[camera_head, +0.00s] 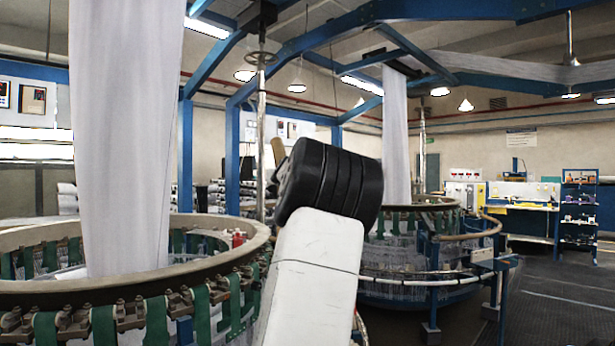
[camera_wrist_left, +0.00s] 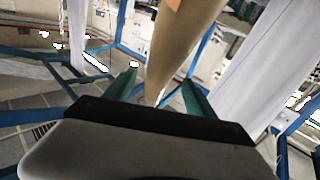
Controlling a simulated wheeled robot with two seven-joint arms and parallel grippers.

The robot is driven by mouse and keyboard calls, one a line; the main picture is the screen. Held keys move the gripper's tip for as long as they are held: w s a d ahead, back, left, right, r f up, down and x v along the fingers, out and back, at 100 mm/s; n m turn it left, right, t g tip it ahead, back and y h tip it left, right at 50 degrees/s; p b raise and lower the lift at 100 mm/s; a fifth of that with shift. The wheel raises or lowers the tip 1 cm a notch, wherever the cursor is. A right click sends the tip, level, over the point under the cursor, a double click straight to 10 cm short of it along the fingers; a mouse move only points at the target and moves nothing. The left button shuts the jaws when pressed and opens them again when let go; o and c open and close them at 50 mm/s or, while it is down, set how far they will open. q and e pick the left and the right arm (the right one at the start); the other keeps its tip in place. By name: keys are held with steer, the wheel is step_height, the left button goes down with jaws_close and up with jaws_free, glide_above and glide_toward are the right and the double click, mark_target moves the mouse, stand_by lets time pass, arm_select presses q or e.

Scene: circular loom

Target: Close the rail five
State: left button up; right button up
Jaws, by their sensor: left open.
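A curved rail (camera_head: 468,237) with a tan top runs around the front and right of the second circular loom (camera_head: 420,290), on blue posts. No label shows, so I cannot tell whether it is rail five. In the left wrist view, my left gripper (camera_wrist_left: 160,78) is open with two green fingers apart. A long tan piece (camera_wrist_left: 172,50) with an orange patch shows between and beyond the fingers. I cannot tell whether they touch it. In the head view my white and black arm covers the middle, and no gripper fingers show clearly. My right gripper is not in view.
A circular loom with a wide tan ring (camera_head: 60,292), green straps and a hanging white fabric tube (camera_head: 122,130) stands close on the left. Blue posts and beams frame the looms. A workbench (camera_head: 520,208) and shelf (camera_head: 579,210) stand far right. Grey floor (camera_head: 562,290) is open at right.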

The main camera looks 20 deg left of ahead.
arm_select(q)
steer(key=shift+x, duration=2.2)
jaws_close()
